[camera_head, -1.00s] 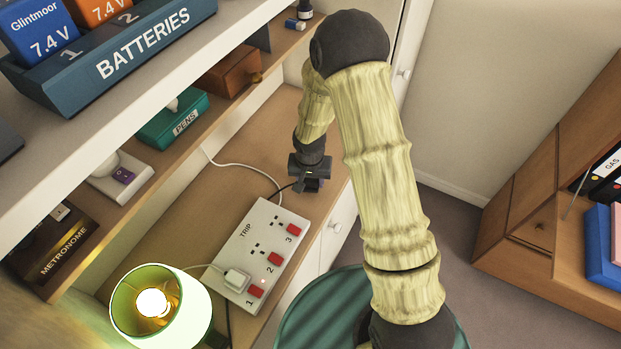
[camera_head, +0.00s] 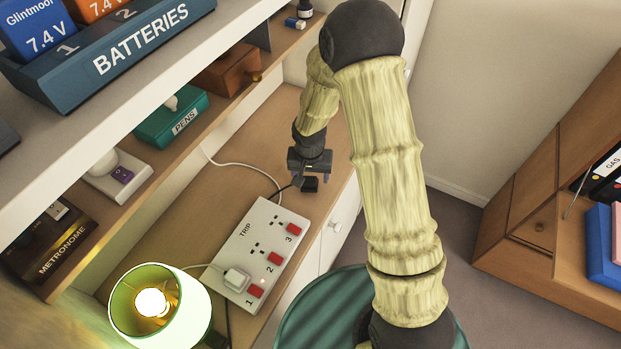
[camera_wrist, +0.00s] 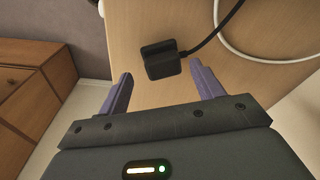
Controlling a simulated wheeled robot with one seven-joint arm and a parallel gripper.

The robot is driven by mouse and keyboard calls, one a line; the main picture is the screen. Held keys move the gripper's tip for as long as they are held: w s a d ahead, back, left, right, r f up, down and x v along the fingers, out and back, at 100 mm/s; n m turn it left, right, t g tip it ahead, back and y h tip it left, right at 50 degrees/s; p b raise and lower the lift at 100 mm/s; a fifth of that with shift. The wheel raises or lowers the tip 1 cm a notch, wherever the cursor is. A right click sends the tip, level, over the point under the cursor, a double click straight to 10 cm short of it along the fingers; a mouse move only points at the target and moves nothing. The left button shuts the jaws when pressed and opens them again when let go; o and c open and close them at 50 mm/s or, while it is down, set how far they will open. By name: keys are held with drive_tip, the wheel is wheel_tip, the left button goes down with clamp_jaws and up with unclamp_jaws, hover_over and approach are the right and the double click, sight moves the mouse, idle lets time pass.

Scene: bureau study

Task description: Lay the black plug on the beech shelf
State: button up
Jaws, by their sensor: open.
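The black plug (camera_head: 309,185) lies on the wooden desk top near its front right edge, with a black cord running from it. In the wrist view the plug (camera_wrist: 161,60) shows at and just beyond the gap between the fingertips, and no finger visibly grips it. My gripper (camera_head: 310,174) is open above the plug; its two purple fingers (camera_wrist: 161,70) are spread wide. A wood-coloured shelf (camera_head: 167,163) above the desk, which looks like the beech shelf, holds the pens box (camera_head: 172,118), a switch box (camera_head: 120,180) and the metronome box (camera_head: 55,245).
A white power strip (camera_head: 260,252) with a white plug (camera_head: 237,280) and red switches lies beside my gripper. A lit lamp (camera_head: 160,305) stands at the front. The upper white shelf holds a batteries tray (camera_head: 110,65). Shelf room shows between the pens and switch boxes.

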sight(310, 189)
wheel_tip(310, 189, up, 9)
drive_tip(key=s, duration=0.1)
drive_tip(key=shift+r+b, duration=0.2)
drive_tip(key=shift+b, duration=0.25)
drive_tip(key=shift+s, duration=0.1)
drive_tip(key=s+d+r+n, duration=0.1)
drive_tip(key=s+d+r, duration=0.2)
drive_tip(key=s+d, duration=0.2)
drive_tip(key=s+d+r+n+t, duration=0.1)
drive_tip(key=s+d+r, duration=0.2)
drive_tip(key=s, duration=0.6)
drive_tip(key=shift+d+r, duration=0.4)
drive_tip(key=shift+d, duration=0.75)
